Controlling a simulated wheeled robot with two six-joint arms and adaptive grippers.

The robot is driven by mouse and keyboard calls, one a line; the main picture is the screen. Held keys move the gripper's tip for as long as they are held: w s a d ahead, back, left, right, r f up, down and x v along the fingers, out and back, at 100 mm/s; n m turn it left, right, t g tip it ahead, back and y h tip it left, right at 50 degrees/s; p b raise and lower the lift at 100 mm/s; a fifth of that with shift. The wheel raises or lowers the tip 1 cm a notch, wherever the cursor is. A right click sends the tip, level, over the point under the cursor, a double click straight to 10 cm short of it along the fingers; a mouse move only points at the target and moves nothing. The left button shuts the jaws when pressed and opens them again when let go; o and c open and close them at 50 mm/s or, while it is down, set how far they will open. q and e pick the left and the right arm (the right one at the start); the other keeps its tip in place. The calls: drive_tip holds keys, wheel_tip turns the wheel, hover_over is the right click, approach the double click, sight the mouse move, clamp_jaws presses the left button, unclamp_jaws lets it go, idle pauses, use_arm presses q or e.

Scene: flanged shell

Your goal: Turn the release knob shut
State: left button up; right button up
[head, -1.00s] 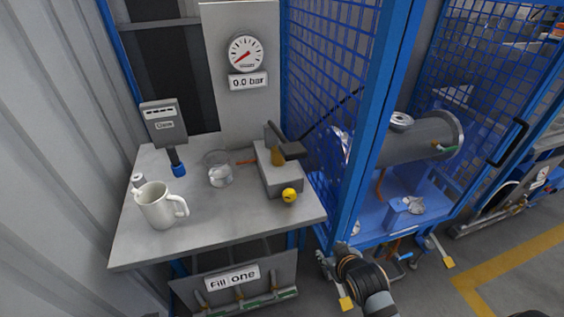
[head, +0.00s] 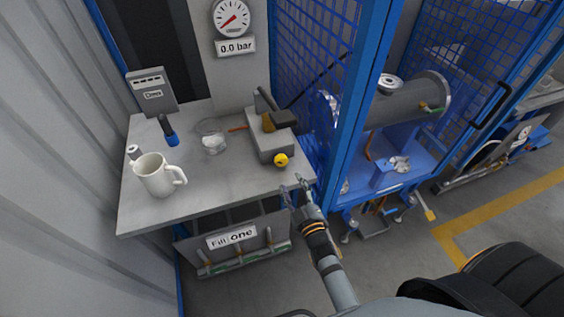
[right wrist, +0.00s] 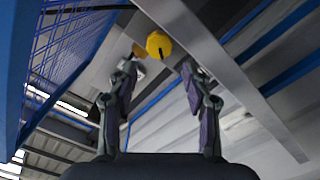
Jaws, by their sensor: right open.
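The yellow release knob (head: 281,160) sits on the front of a grey block (head: 272,146) near the right front edge of the bench. A dark mark shows on its face. In the right wrist view the knob (right wrist: 159,45) is beyond and between the fingertips. My right gripper (head: 294,187) is open and empty, just below and in front of the bench's right front corner, apart from the knob. Its fingers (right wrist: 155,75) stand wide apart in the right wrist view. My left gripper is not in view.
The bench (head: 205,196) carries a white mug (head: 155,176), a glass jar (head: 212,137) and a blue-tipped tool (head: 170,133). A lever (head: 275,112) tops the block. The gauge sign (head: 235,46) reads 0.0 bar. A blue mesh cage (head: 350,120) stands close on the right.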

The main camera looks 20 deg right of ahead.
sight(282, 163)
drive_tip(key=w, duration=1)
drive_tip(key=shift+w+a+b, duration=0.15)
drive_tip(key=shift+b, duration=0.15)
drive_tip(key=c, duration=0.9)
